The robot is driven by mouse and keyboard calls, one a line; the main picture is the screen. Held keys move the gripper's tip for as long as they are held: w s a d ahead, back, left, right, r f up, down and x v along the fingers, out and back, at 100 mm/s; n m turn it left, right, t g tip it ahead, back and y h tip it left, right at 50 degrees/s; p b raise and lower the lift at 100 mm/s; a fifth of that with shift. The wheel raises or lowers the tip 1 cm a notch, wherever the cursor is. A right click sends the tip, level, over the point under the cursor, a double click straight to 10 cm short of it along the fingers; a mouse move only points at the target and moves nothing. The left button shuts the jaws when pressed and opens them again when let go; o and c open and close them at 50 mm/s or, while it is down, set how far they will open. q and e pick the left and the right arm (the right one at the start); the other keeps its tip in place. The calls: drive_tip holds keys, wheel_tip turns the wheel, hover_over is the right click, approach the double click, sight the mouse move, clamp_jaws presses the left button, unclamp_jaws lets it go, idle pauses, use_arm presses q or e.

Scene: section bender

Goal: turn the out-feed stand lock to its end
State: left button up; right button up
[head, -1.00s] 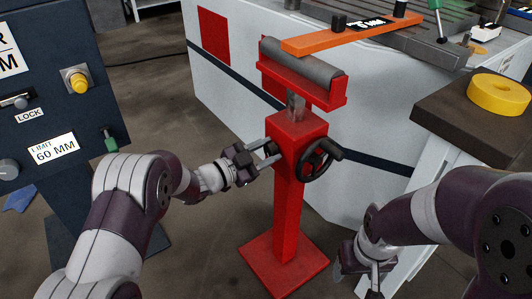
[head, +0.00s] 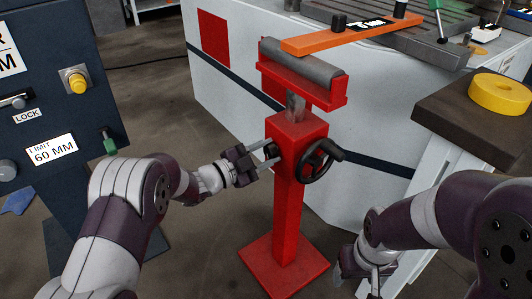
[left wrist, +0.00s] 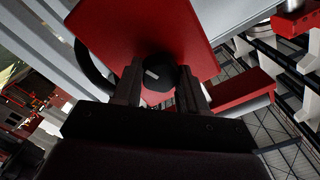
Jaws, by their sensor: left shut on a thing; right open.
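The red out-feed stand (head: 290,205) stands upright in the middle of the head view, with a grey roller (head: 305,64) on top. Its lock is a dark round knob (head: 271,150) on the left face of the post head. My left gripper (head: 264,160) is at that face, shut on the knob. In the left wrist view the black lock knob (left wrist: 158,82), with a pale mark, sits between the two fingers of my left gripper (left wrist: 160,95). My right gripper (head: 358,278) is open and empty, low and right of the stand, partly hidden by its own arm.
A black handwheel (head: 318,161) is on the stand's front right face. An orange arm (head: 350,35) reaches over the roller. A dark control cabinet (head: 50,120) is at left, the white machine body (head: 235,75) behind, and a yellow ring (head: 499,94) on a bench at right.

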use_arm(q)
drive_tip(key=o, duration=1.1)
drive_tip(key=shift+c, duration=0.2)
drive_tip(key=shift+a, duration=0.1)
drive_tip(key=p+v, duration=0.4)
drive_tip(key=v, duration=0.8)
drive_tip(key=shift+s+a, duration=0.2)
drive_tip(key=shift+s, duration=0.05)
